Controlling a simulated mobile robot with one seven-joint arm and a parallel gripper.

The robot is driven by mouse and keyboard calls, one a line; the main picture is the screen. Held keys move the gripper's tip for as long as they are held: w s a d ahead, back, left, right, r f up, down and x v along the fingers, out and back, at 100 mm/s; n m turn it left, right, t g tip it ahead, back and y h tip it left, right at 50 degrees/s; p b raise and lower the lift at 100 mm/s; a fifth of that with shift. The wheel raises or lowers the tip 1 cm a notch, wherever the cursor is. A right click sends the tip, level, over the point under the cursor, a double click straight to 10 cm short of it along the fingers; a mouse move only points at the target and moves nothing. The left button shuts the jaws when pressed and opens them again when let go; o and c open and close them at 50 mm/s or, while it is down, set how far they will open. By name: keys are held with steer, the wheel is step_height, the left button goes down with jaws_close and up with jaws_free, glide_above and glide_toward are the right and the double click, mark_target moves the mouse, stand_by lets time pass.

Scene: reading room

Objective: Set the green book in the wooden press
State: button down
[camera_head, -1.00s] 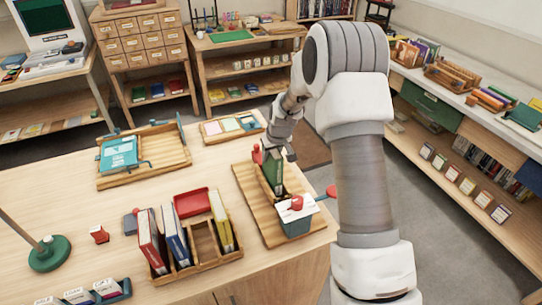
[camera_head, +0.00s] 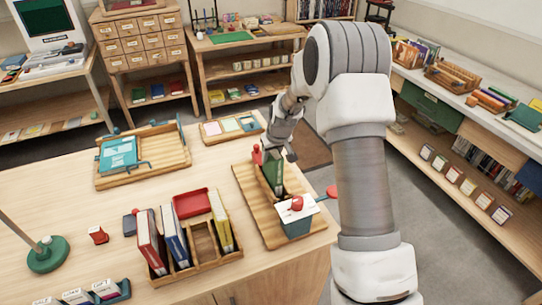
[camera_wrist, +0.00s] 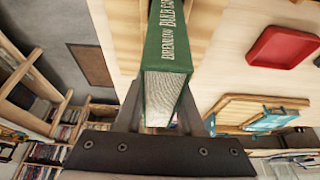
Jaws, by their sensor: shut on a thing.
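The green book (camera_head: 272,173) stands upright at the far end of the wooden press (camera_head: 264,228), between a red-topped part and the grey block (camera_head: 298,226) with a white top and red knob. My gripper (camera_head: 279,146) is shut on the book's upper end from above. In the wrist view the green book (camera_wrist: 165,60) shows its lettered spine and pale page edges between the fingers of my gripper (camera_wrist: 162,105). Whether the book's lower edge touches the press base is hidden.
A wooden rack (camera_head: 205,265) with red, blue and yellow books stands left of the press, with a red tray (camera_head: 192,203) behind it. A wooden tray (camera_head: 172,157) holding a teal book lies farther back. Bare tabletop lies between them.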

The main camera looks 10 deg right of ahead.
steer(key=shift+c, duration=2.2)
jaws_free()
steer(key=v, duration=1.7)
steer(key=shift+r, duration=0.2)
steer(key=shift+s, duration=0.1)
steer(key=s+a+r+m, duration=0.1)
steer(key=s+r, duration=0.4)
steer(key=s, duration=0.3)
steer(key=s+r, duration=0.4)
steer(key=s, duration=0.4)
steer(key=s+m+t, duration=0.1)
steer(key=s, duration=1.3)
steer(key=shift+s+h, duration=0.35)
steer(key=shift+h, duration=0.05)
